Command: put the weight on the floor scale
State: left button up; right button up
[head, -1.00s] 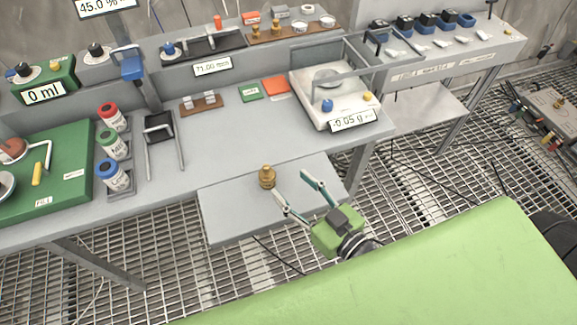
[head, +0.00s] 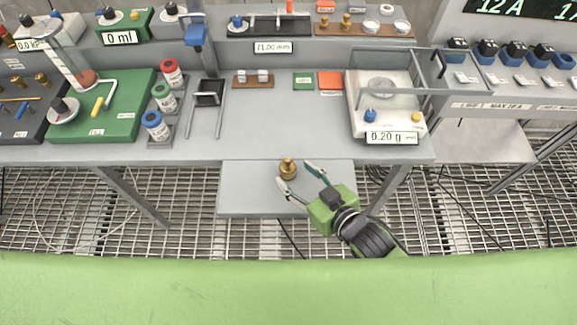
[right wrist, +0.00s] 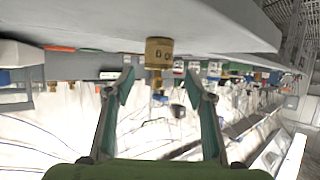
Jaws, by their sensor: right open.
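The brass weight (head: 288,168) stands upright on a grey shelf (head: 245,195) below the front edge of the bench. My right gripper (head: 297,173) is open, its two fingers pointing at the weight from the front right. In the right wrist view, where things appear upside down, the weight (right wrist: 159,52) shows between and beyond the fingertips of the open gripper (right wrist: 160,80). The weight does not look gripped. I cannot pick out a floor scale in these frames. My left gripper is not in view.
A balance (head: 385,105) reading 0.20 g, with a frame around its pan, stands at the bench's right. A green board (head: 125,115) and capped bottles (head: 163,97) are at the left. The bench's middle front is clear. Grating floor (head: 170,240) lies below.

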aim_at(289, 166)
jog(key=shift+w+a, duration=0.1)
jog(key=shift+w, duration=0.1)
jog(key=shift+w+a+f, duration=0.1)
jog(key=shift+w+a, duration=0.1)
jog(key=shift+w, duration=0.05)
jog(key=p+x, duration=0.1)
jog(key=x, duration=0.3)
jog(key=shift+w+f, duration=0.1)
jog(key=shift+w, duration=0.15)
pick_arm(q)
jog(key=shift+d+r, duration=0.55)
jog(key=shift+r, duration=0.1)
pick_arm(e)
grip_shut()
